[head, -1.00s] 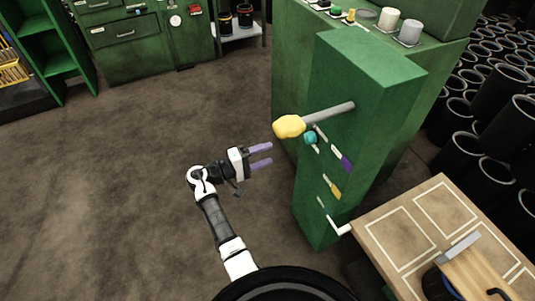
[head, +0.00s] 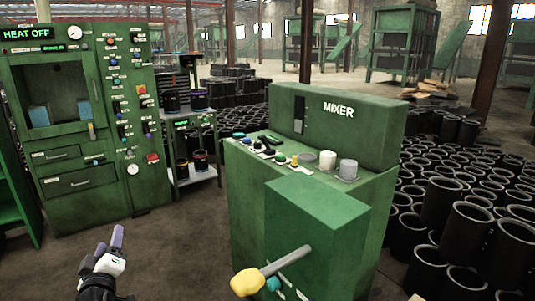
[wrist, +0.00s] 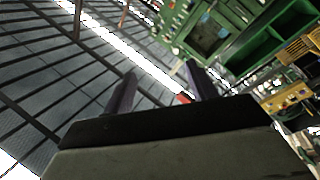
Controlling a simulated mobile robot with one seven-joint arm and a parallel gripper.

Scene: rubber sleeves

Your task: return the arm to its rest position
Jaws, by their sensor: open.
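My gripper (head: 108,243) shows at the lower left of the head view, with its purple fingers pointing up and apart. It is empty. In the wrist view my gripper (wrist: 160,90) shows two dark purple fingers spread wide with nothing between them, and the roof and green cabinets behind. Most of my arm is below the head view's edge. The gripper is well to the left of the green mixer (head: 310,215) and touches nothing.
The mixer's grey lever with a yellow knob (head: 247,282) sticks out toward the lower middle. A green heater cabinet (head: 90,120) stands at the left, beside a small shelf (head: 197,178). Black rubber sleeves (head: 465,230) fill the right. Bare floor lies between cabinet and mixer.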

